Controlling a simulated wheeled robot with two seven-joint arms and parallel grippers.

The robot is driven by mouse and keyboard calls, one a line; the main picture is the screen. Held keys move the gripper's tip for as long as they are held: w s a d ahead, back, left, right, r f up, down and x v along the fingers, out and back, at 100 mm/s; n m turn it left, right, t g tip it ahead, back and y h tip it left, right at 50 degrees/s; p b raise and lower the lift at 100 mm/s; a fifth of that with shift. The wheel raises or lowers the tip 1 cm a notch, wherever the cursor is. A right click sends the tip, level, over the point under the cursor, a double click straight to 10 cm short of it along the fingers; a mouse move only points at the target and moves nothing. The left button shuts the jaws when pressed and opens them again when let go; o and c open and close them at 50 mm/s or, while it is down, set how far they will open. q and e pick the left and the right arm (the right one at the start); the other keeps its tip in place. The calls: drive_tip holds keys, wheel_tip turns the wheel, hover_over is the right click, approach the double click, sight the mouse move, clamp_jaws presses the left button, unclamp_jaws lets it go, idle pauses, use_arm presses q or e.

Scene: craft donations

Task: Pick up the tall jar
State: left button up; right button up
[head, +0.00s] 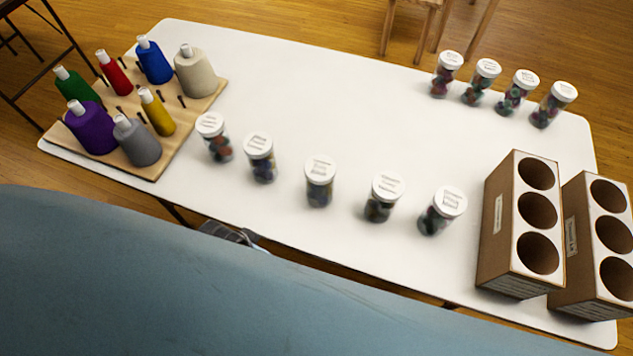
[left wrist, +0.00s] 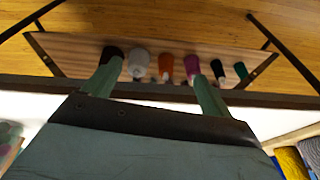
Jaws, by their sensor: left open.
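Clear jars with white lids and coloured contents stand upright on the white table (head: 290,110). A front row runs from the left jar (head: 215,138) past the middle jar (head: 320,182) to the right jar (head: 441,211). A back row stands at the far right, including a jar (head: 447,74). They look alike in size, so I cannot tell which is the tall jar. My left gripper (left wrist: 157,74) shows in the left wrist view, open, with nothing between its fingers. It is not identifiable in the head view. My right gripper is not in view.
A wooden board (head: 156,168) with pegs and several yarn cones stands at the left. Two brown boxes (head: 497,225) (head: 577,225) with round holes stand at the right. The table's middle is clear. In the left wrist view, a wooden shelf (left wrist: 80,50) holds several spools.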

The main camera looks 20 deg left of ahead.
use_arm(q)
drive_tip(key=w+d+r+m+t, duration=0.2)
drive_tip(key=w+r+t, duration=0.65)
drive_tip(key=r, duration=0.65)
drive_tip(key=w+d+r+m+t, duration=0.15)
drive_tip(key=w+r+t, duration=0.35)
drive_tip(key=w+r, duration=0.8)
drive_tip(key=s+d+r+m+t+h, duration=0.1)
drive_tip(key=d+r+m+t+h, duration=0.3)
drive_tip(key=d+r+m+h, duration=0.85)
drive_tip(key=s+d+m+g+h, duration=0.8)
drive_tip(key=d+m+g, duration=0.4)
drive_tip(key=m+g, duration=0.75)
drive_tip(key=m+g+y, duration=0.1)
drive_tip(key=m+y, duration=0.4)
drive_tip(key=y, duration=1.6)
hover_over(321, 165)
drive_tip(key=shift+n, duration=0.25)
wheel_tip(321, 165, down, 18)
drive_tip(key=shift+f, duration=0.1)
wheel_tip(321, 165, down, 7)
drive_tip(key=shift+r+b, duration=0.1)
drive_tip(key=shift+b, duration=0.3)
drive_tip(key=shift+s+d+f, duration=0.1)
drive_tip(key=shift+f, duration=1.4)
drive_tip(key=shift+s+d+f, duration=0.1)
drive_tip(key=shift+f, duration=1.4)
